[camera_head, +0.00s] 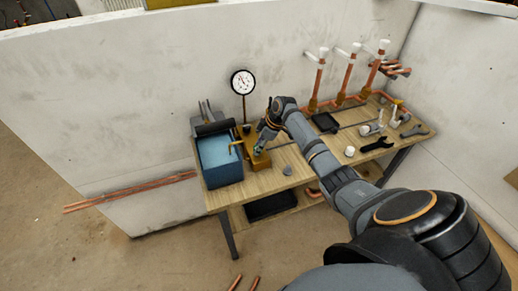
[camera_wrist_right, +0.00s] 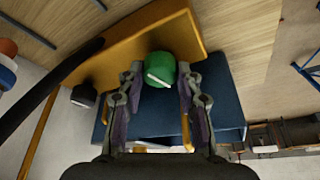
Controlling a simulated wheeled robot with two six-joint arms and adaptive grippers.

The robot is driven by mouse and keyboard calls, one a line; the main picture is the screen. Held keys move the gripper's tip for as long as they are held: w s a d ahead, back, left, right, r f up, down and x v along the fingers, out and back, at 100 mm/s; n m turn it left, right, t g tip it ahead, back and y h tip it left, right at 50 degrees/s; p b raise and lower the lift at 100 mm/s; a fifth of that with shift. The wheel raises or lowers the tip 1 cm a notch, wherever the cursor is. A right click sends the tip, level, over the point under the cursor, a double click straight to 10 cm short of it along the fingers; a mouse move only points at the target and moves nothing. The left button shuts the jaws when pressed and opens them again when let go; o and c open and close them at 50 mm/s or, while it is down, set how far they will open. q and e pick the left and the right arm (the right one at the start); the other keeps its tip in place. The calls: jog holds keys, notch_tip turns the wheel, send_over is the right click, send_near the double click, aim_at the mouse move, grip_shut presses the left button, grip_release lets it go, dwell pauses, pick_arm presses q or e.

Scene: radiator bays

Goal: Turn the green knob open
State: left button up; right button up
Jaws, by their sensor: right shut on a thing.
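The green knob (camera_wrist_right: 161,67) shows in the wrist view between my right gripper's fingertips, with a slanted white mark on its face. It sits at the edge of a yellow-brown block (camera_wrist_right: 120,48), which also shows on the bench in the head view (camera_head: 257,163). In the head view the knob is mostly hidden by my gripper. My right gripper (camera_wrist_right: 161,80) is shut on the knob, one finger on each side; in the head view the gripper (camera_head: 262,140) reaches down onto the block. My left gripper is in neither view.
A blue tank (camera_head: 220,160) stands left of the block. A round gauge (camera_head: 243,82) on a copper stem stands behind it. A wooden bench (camera_head: 310,170) holds wrenches (camera_head: 377,144) and a black tray (camera_head: 325,122) on the right. White walls stand behind and right.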

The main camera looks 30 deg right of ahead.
jog(key=shift+w+d+f+n+g+b, duration=0.1)
jog(key=shift+f+n+g+b, duration=0.15)
jog(key=shift+n+b, duration=0.65)
jog(key=n+g+b, duration=0.1)
jog(key=n+b, duration=0.3)
jog(key=n+g+b, duration=0.2)
jog(key=n+b, duration=0.2)
jog(key=b, duration=0.1)
jog(key=n+g+b, duration=0.1)
jog(key=n+b, duration=0.3)
jog(key=shift+w+g+y, duration=0.25)
jog(key=shift+y, duration=0.05)
jog(key=shift+r+n+g+b, duration=0.3)
jog(key=shift+n+b, duration=0.4)
jog(key=shift+b, duration=0.4)
jog(key=o, duration=1.2)
jog(key=shift+c, duration=0.2)
